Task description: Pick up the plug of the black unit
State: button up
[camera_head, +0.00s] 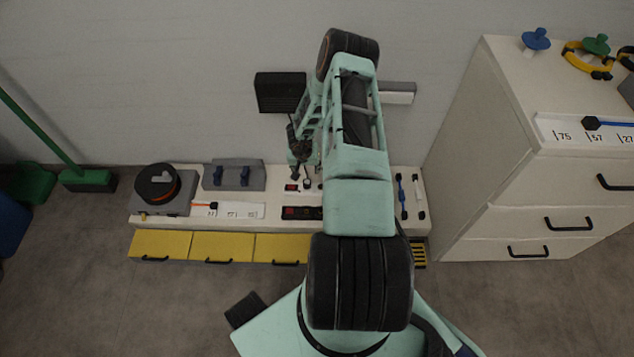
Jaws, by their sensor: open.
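The black unit (280,93) is a dark ribbed box on the wall, left of my arm. A short dark piece shows below its lower right corner, close to my arm; I cannot tell whether it is a cable. My gripper (299,174) is small and dark in this view, below the black unit and over the back part of the white bench top. It is open, and I see nothing held between its fingers. I cannot make out the plug for certain; small dark parts lie close to the fingertips, and my arm hides part of this area.
The low white bench (280,222) has yellow drawers (222,246). A black reel (158,183), grey holder (234,175) and red-black strip (302,213) are on it. A grey-white wall box (397,93) is right of my arm. A tall white cabinet (485,160) bounds the right.

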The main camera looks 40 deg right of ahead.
jog(key=f, duration=0.2)
jog(key=b, duration=0.2)
send_over(307, 182)
jog(key=s+a, duration=0.2)
notch_tip(307, 182, down, 5)
jog(key=shift+y, duration=0.3)
jog(key=shift+w+d+b+x, duration=0.15)
jog(key=shift+b+x, duration=0.4)
jog(key=shift+x, duration=0.4)
jog(key=shift+w+d+b+x, duration=0.1)
jog(key=shift+d+b+x, duration=0.1)
jog(key=shift+b+x, duration=0.55)
jog(key=shift+w+d+b+x, duration=0.15)
jog(key=shift+b+x, duration=0.2)
jog(key=shift+x, duration=0.8)
jog(key=shift+r, duration=0.2)
grip_shut()
